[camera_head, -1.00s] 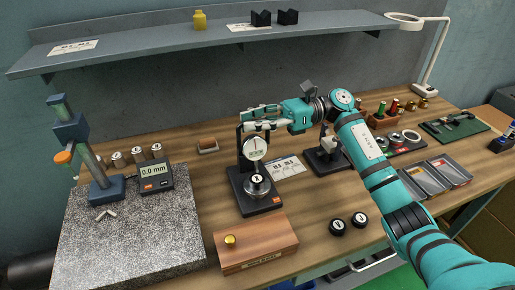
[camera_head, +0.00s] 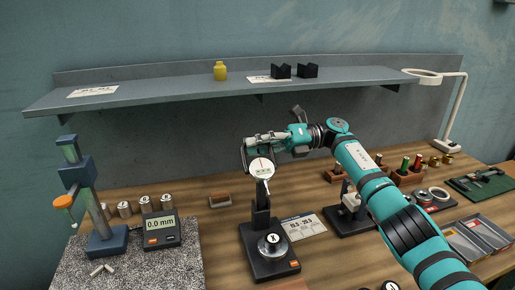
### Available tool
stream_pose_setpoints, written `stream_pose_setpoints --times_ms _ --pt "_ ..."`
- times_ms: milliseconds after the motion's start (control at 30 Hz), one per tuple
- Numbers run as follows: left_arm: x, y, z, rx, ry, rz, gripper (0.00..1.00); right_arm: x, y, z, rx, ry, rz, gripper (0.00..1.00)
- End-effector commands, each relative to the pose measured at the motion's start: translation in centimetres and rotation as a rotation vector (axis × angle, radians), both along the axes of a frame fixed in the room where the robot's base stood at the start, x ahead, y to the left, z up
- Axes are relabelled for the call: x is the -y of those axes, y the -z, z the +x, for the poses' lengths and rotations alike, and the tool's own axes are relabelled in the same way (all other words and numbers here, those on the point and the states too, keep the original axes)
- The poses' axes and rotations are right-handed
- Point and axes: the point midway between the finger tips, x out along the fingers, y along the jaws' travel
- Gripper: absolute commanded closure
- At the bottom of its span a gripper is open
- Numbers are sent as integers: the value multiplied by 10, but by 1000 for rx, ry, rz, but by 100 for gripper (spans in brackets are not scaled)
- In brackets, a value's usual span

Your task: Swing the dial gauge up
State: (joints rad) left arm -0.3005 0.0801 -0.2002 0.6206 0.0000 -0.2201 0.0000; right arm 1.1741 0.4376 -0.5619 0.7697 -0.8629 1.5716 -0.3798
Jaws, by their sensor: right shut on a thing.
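The dial gauge (camera_head: 261,168) has a round white face and hangs above its black stand (camera_head: 262,212), with its stem pointing down. The stand's base (camera_head: 278,267) carries a round silver piece marked X (camera_head: 271,245), and there is a clear gap between the stem and this piece. My right gripper (camera_head: 250,144) reaches in from the right and is shut at the top of the gauge. Its fingers partly hide the holder there, so the exact part gripped is hard to see. My left gripper is not in view.
A granite plate (camera_head: 180,275) with a digital readout (camera_head: 163,229) and a blue column stand (camera_head: 105,240) is on the left. A shelf (camera_head: 200,94) runs behind. A second black stand (camera_head: 352,218) is right of the gauge, beneath my arm.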

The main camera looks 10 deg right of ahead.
Motion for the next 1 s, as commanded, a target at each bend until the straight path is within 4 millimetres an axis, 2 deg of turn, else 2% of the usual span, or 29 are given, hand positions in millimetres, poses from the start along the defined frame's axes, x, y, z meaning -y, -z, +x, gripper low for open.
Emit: stream_pose_setpoints --times_ms 233,700,733,900,1000 --pt "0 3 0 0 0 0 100 0 6 5 -68 0 -5 100" --pt "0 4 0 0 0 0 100 -1 8 5 -81 -2 -7 100" --pt "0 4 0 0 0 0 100 -1 8 5 -81 -2 -7 90" --pt "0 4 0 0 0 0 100 -1 9 5 -82 -3 -8 68" --pt "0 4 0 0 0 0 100 0 10 5 -83 -2 -10 67"
